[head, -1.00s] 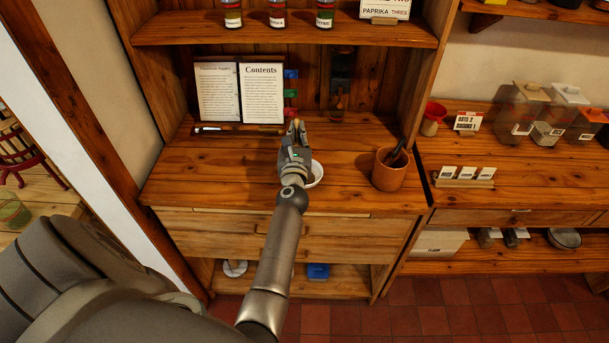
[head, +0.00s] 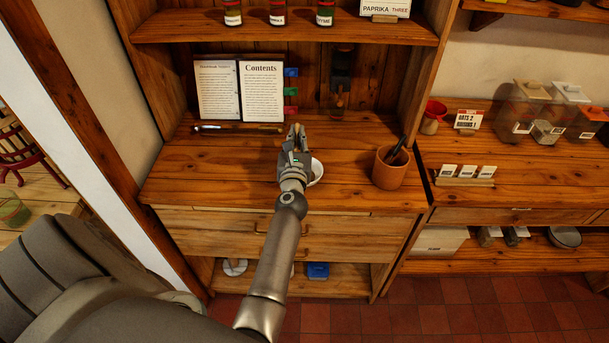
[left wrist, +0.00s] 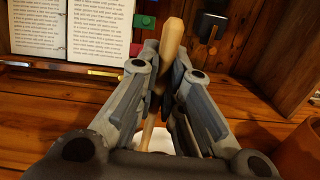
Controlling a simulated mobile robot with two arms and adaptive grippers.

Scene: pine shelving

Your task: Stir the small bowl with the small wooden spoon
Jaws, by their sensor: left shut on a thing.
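My left gripper (head: 295,145) is over the wooden counter and is shut on the small wooden spoon. In the left wrist view the spoon's pale handle (left wrist: 172,38) rises between the fingers, slightly tilted, and its lower shaft (left wrist: 149,130) runs down towards the bowl. The small white bowl (head: 318,172) stands on the counter, mostly hidden behind the gripper in the head view. Part of it shows below the fingers in the left wrist view (left wrist: 160,142). The spoon's lower end is hidden, so I cannot tell whether it touches the bowl. My right gripper is not in view.
A terracotta pot (head: 388,172) with dark utensils stands right of the bowl. An open book (head: 240,90) leans at the back, with a pen-like bar (head: 238,128) before it. A shelf (head: 280,30) with jars hangs above. The counter's left front is clear.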

